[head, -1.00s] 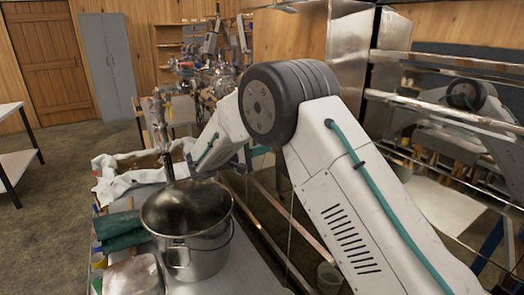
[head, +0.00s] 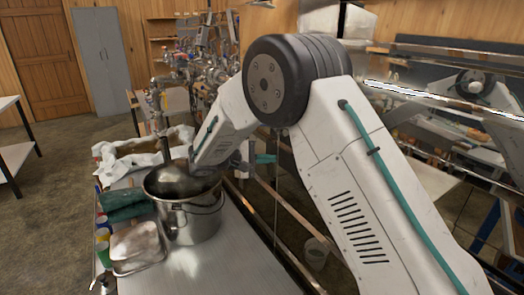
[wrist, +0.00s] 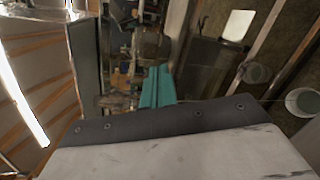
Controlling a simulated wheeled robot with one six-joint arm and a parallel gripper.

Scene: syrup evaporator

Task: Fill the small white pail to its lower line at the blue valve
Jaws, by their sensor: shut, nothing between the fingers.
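My gripper shows in the wrist view as teal fingers (wrist: 157,88), shut and empty, apart from any pail. In the head view it is mostly hidden behind my forearm, with a teal part (head: 265,158) showing. Pipes with valves (head: 160,110) rise behind the bench; I cannot single out a blue one.
A large steel pot (head: 195,222) stands on the bench (head: 225,270), close beneath my forearm. A metal tray (head: 137,247) and dark green cloths (head: 124,203) lie left of it. Metal rails (head: 440,97) run at the right. A second round vessel (wrist: 256,72) shows in the wrist view.

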